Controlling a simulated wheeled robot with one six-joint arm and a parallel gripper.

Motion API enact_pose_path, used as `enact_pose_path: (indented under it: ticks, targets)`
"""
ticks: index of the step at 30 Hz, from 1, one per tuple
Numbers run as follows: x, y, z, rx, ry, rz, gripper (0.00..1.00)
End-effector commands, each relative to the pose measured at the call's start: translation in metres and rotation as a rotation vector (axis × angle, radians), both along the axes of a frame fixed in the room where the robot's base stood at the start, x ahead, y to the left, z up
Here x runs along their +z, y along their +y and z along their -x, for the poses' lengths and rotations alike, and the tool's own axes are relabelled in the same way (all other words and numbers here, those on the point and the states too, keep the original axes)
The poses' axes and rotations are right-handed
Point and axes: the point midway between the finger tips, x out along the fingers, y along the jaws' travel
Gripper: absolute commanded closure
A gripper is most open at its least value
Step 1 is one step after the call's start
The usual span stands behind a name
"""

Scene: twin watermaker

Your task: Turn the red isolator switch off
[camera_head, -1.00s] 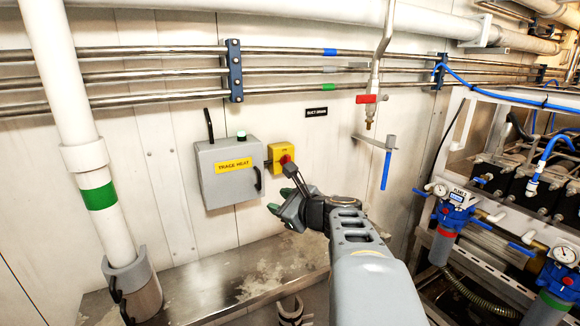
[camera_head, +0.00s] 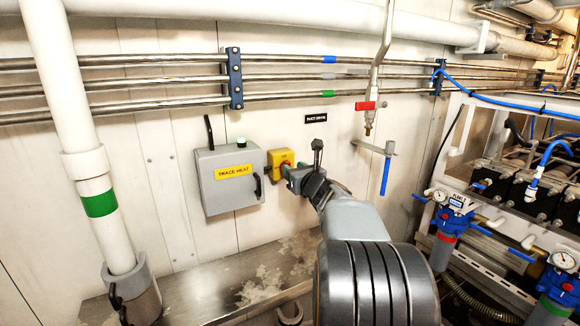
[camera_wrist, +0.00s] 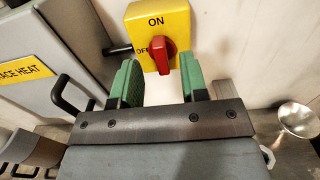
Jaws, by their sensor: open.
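The yellow isolator box (camera_head: 281,157) is on the wall at the right side of the grey trace heat box. In the wrist view the isolator box (camera_wrist: 180,20) shows ON at the top and OFF at the left. Its red switch knob (camera_wrist: 162,56) has its grip bar roughly upright. My gripper (camera_wrist: 160,80) is open, with one green finger low on each side of the knob and nothing between them. Contact with the knob cannot be told. In the head view my gripper (camera_head: 290,174) is at the isolator and hides the knob.
The grey trace heat box (camera_head: 222,195) has a black handle and a lamp (camera_head: 241,142) on top. A red-handled valve (camera_head: 366,105) and a blue-handled lever (camera_head: 386,176) are to the right. A metal ledge (camera_head: 200,292) runs below.

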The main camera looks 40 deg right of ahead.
Motion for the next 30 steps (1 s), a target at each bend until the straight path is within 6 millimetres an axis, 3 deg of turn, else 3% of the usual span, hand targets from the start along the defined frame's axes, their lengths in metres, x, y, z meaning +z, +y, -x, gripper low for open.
enact_pose_path:
  ticks: [7, 19, 30]
  targets:
    - [0.000, -0.003, -0.022, 0.001, 0.001, 0.000, 0.60]
    - [0.000, -0.004, -0.026, 0.000, 0.000, 0.002, 0.60]
    - [0.000, -0.004, -0.026, 0.000, 0.000, 0.002, 0.95]
